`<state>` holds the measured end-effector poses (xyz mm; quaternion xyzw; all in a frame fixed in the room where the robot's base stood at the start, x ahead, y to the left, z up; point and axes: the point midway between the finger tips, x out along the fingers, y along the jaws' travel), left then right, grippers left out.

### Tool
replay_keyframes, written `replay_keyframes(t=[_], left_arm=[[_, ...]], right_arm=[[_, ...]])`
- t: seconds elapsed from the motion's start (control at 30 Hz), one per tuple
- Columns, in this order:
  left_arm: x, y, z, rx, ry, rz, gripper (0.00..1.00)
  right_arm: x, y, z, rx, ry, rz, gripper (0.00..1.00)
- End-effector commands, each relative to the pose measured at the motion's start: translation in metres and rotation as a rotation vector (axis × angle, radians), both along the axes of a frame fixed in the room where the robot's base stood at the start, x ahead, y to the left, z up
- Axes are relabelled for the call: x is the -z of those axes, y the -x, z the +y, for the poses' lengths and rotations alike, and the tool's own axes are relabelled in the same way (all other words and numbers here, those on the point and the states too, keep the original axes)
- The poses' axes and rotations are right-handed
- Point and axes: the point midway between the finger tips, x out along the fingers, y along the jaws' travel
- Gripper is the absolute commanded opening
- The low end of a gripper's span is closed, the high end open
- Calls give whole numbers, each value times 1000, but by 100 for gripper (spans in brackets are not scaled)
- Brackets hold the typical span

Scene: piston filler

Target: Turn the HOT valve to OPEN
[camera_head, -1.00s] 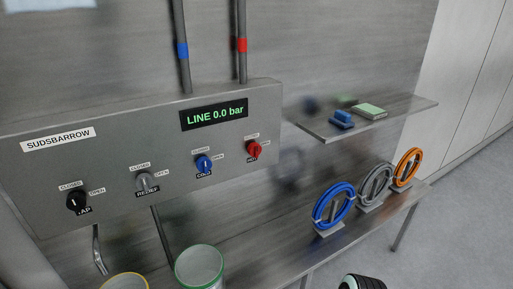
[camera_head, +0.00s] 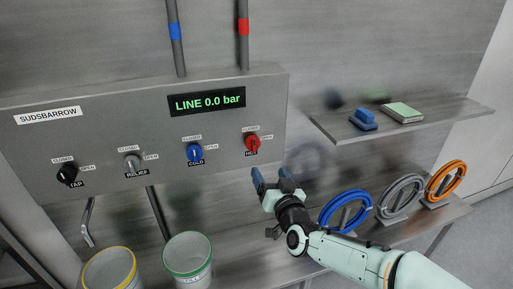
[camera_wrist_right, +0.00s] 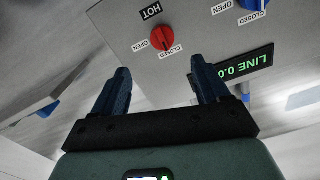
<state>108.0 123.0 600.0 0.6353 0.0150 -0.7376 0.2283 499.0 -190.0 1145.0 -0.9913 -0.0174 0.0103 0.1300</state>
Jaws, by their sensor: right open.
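The red HOT valve knob (camera_head: 251,143) is at the right end of the grey panel (camera_head: 100,125), with CLOSED above it and OPEN to its right. My right gripper (camera_head: 272,180) is open and empty, below and slightly right of the knob in the head view. Its two blue fingers (camera_wrist_right: 160,85) are spread in the wrist view. My left gripper is not in view.
The blue COLD knob (camera_head: 194,152) sits just left of the HOT knob. The display (camera_head: 206,101) reads LINE 0.0 bar. A shelf (camera_head: 450,114) holds a blue brush and a pale green pad. Coiled hoses (camera_head: 345,211) stand on the lower counter. Two buckets (camera_head: 187,254) stand below the panel.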

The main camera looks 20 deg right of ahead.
Motion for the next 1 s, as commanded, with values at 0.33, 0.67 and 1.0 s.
replay_keyframes(t=[0.33,0.67,1.0], left_arm=[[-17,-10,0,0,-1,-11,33],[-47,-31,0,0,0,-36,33],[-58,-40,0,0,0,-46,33]], right_arm=[[-11,-47,0,5,-2,-18,75],[-13,-112,2,4,-2,-19,75],[-9,-133,3,3,-4,-17,75]])
